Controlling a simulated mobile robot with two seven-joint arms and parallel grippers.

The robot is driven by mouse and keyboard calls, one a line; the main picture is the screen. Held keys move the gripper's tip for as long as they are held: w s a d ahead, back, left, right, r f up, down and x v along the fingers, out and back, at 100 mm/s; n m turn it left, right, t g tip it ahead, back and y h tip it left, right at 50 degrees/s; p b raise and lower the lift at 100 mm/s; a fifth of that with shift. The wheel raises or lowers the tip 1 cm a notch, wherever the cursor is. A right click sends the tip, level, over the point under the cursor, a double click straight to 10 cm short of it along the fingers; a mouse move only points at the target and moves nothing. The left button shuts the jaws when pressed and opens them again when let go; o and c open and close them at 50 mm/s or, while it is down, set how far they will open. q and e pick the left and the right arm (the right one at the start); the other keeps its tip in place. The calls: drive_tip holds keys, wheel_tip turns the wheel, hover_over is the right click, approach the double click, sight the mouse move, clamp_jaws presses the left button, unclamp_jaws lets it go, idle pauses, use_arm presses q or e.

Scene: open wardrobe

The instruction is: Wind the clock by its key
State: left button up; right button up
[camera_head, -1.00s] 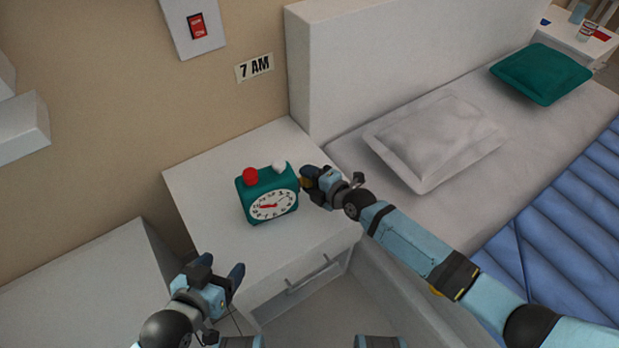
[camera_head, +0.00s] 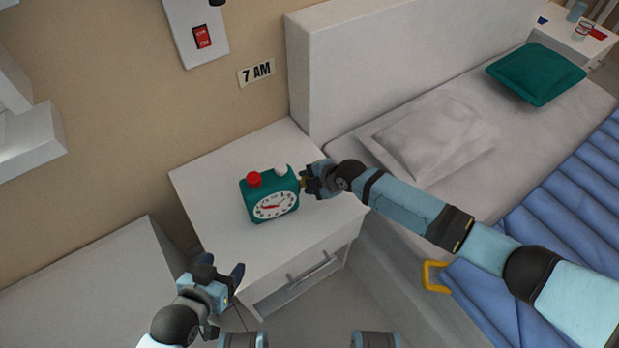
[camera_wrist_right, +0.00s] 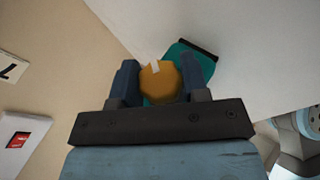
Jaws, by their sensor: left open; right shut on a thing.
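The teal clock (camera_head: 262,183) stands upright on the white bedside table (camera_head: 225,240). It has a white face with a red hand, and a red button (camera_head: 254,179) and a white knob (camera_head: 280,170) on top. My right gripper (camera_head: 306,183) is at the clock's right side. In the right wrist view its fingers are shut on the yellow key (camera_wrist_right: 160,82), with the teal clock body (camera_wrist_right: 195,62) behind it. In the head view the key is mostly hidden by the gripper. My left gripper (camera_head: 224,274) is open and empty, low in front of the table.
A bed with a grey pillow (camera_head: 433,138), a green pillow (camera_head: 536,74) and a blue cover (camera_head: 560,235) is at the right. A "7 AM" sign (camera_head: 256,72) and a red switch (camera_head: 202,37) are on the wall. The table's drawer handle (camera_head: 314,270) faces front.

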drive_tip(key=shift+g, duration=0.3)
drive_tip(key=o, duration=0.9)
drive_tip(key=shift+r, duration=0.1)
drive_tip(key=p+v, duration=0.2)
drive_tip(key=v, duration=1.1)
drive_tip(key=shift+s+d+r, duration=0.1)
drive_tip(key=shift+s+r, duration=0.1)
drive_tip(key=shift+r, duration=0.1)
